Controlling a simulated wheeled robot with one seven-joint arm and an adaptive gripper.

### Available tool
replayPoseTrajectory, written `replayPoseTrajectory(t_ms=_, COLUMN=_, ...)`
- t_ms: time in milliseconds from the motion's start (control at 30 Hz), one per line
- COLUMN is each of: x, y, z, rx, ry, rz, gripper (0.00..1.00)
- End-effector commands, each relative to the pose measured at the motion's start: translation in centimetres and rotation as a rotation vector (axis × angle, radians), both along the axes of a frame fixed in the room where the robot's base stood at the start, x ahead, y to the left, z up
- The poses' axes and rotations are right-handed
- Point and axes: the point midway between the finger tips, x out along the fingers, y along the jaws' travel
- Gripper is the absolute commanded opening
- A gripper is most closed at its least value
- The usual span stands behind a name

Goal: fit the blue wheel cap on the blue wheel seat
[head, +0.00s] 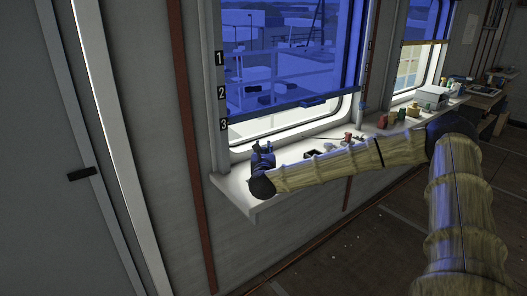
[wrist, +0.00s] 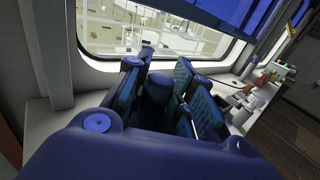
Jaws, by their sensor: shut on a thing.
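My gripper (head: 262,150) is low over the near left end of the white window sill. In the wrist view my gripper (wrist: 168,85) has its two fingers closed on a dark blue, rounded piece, which looks like the blue wheel cap (wrist: 158,92). Its lower part is hidden by my gripper. I cannot make out the blue wheel seat in either view. I cannot tell whether the held piece touches anything beneath it.
The white sill (head: 233,190) runs along the wall to the right. A small dark open box (head: 312,154) and a red item (head: 348,137) stand on it. A blue blind (head: 285,60) half covers the window, beside a post marked 1, 2, 3.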

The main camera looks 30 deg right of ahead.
Motion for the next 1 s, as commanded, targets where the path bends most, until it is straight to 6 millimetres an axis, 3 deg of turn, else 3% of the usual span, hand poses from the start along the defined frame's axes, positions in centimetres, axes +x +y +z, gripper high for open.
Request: replayPoseTrajectory(t_ms=1000, x=0.0, y=0.0, z=-2.7, rx=0.0, ry=0.0, rz=0.0, gripper=0.0)
